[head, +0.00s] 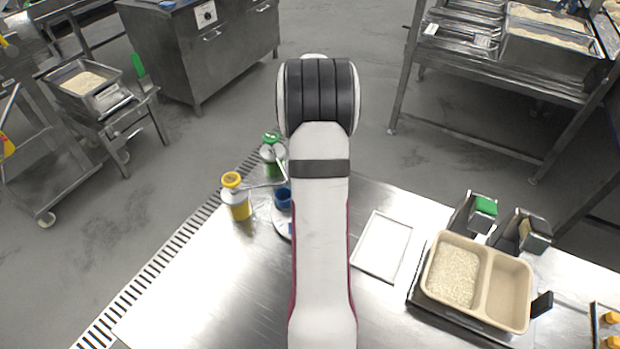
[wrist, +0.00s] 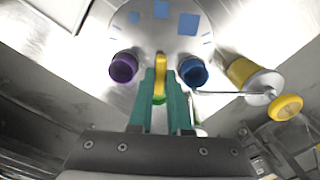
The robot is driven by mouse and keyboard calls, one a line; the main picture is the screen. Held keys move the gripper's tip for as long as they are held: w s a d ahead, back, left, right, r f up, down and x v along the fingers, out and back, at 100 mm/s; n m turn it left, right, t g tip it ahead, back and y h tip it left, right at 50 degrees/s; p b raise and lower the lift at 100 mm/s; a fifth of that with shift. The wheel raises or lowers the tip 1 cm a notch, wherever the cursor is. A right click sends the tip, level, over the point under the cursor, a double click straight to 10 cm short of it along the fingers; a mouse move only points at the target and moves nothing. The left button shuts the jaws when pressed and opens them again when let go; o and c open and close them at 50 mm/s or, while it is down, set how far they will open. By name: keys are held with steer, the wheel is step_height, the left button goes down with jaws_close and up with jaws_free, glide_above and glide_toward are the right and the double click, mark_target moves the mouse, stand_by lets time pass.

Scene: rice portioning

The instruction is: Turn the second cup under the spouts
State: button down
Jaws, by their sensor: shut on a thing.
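A round pale turntable (wrist: 138,19) with blue marks shows in the wrist view; my arm hides most of it in the head view. A purple cup (wrist: 123,67) and a blue cup (wrist: 193,71) stand on its near side, left and right of my fingers. The blue cup also shows in the head view (head: 283,199). My gripper (wrist: 160,82) has teal fingers shut on an upright yellow handle (wrist: 161,66) between the cups. A yellow pump bottle (head: 238,206) has a thin spout reaching to the blue cup's rim. A green pump bottle (head: 271,153) stands behind it.
On the steel table (head: 205,290), a white tray (head: 382,246) lies right of my arm. Further right is a beige two-compartment tray (head: 483,281) with rice in its left side. Small metal holders stand behind it. The table's left front is clear.

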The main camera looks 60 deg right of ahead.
steer(key=m, duration=0.3)
steer(key=c, duration=0.9)
jaws_free()
steer(key=shift+o, duration=0.2)
step_height(320, 180, up, 16)
steer(key=shift+f, duration=0.1)
